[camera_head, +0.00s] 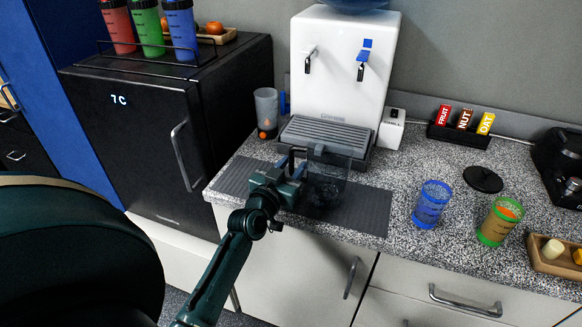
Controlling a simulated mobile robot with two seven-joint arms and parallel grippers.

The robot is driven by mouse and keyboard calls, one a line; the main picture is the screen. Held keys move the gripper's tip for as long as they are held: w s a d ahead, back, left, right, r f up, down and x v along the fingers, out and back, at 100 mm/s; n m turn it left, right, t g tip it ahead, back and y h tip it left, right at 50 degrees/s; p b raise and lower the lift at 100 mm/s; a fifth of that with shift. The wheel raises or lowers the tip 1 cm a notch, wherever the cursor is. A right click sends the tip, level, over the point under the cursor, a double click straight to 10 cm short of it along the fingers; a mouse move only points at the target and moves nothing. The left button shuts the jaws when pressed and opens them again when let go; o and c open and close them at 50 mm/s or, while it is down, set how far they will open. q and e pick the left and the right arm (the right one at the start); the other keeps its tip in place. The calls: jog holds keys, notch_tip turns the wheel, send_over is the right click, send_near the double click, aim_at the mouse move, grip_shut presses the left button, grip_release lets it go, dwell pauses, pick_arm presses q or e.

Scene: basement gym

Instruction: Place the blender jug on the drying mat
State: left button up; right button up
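The blender jug (328,180) is a clear, dark-tinted vessel with a dark handle on its left side. It is upright over the dark grey drying mat (367,211), in front of the water dispenser; I cannot tell if its base touches the mat. My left gripper (295,172) reaches in from the lower left and is shut on the jug's handle. The gripper partly hides the handle and the middle of the mat. My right gripper is not in view.
The white water dispenser (342,70) with its drip tray stands behind the mat. A grey cup (266,113) is behind left. Blue (432,204) and green (500,221) tumblers, a black lid (483,179) and a snack tray (555,257) lie right. A black fridge (140,140) is left.

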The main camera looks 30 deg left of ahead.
pick_arm(q)
jog(key=shift+r, duration=0.25)
jog(key=s+d+b, duration=0.1)
jog(key=s+d, duration=0.1)
jog(key=s, duration=1)
jog(key=s+d+f+m+g+h, duration=0.2)
jog(key=s+d+f, duration=0.3)
jog(key=d+f, duration=0.3)
jog(key=s+d+f+m+g+h, duration=0.2)
jog(key=s+d+f+g, duration=0.3)
jog(key=d+f, duration=0.3)
jog(key=shift+s+d+f+m+h, duration=0.4)
jog(key=shift+s+d+h, duration=0.1)
jog(key=shift+d+h, duration=0.35)
jog(key=shift+s+a+r+p, duration=0.1)
jog(key=shift+a+p, duration=0.05)
jog(key=shift+p, duration=0.35)
